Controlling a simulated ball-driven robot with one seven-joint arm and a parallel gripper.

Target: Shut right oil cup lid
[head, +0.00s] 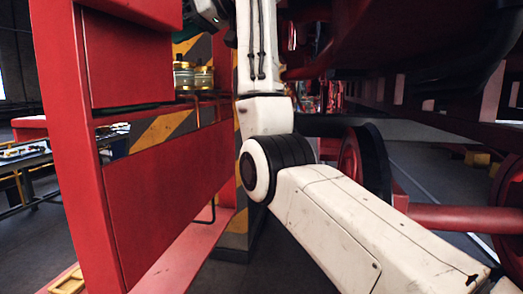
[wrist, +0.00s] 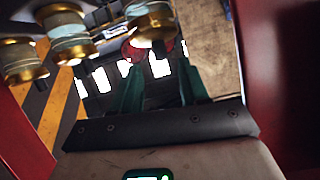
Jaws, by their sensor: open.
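Two glass oil cups with brass bands, a left one (head: 183,76) and a right one (head: 204,78), stand side by side on a ledge behind the red frame in the head view. In the wrist view several such brass-and-glass cups show at the upper left: one at the edge (wrist: 20,62), one beside it (wrist: 66,36), and one nearest the fingers (wrist: 151,20). I cannot tell which is the right cup, or how its lid stands. My gripper (wrist: 161,90) is open, its green fingers apart and apparently empty, below the nearest cup. The head view does not show the fingertips clearly.
A red frame (head: 165,190) stands close on the left in the head view. A yellow-black striped post (head: 240,215) stands behind it. Red machinery (head: 455,218) fills the right. A table with small items (head: 22,155) is at far left. Dark floor lies between.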

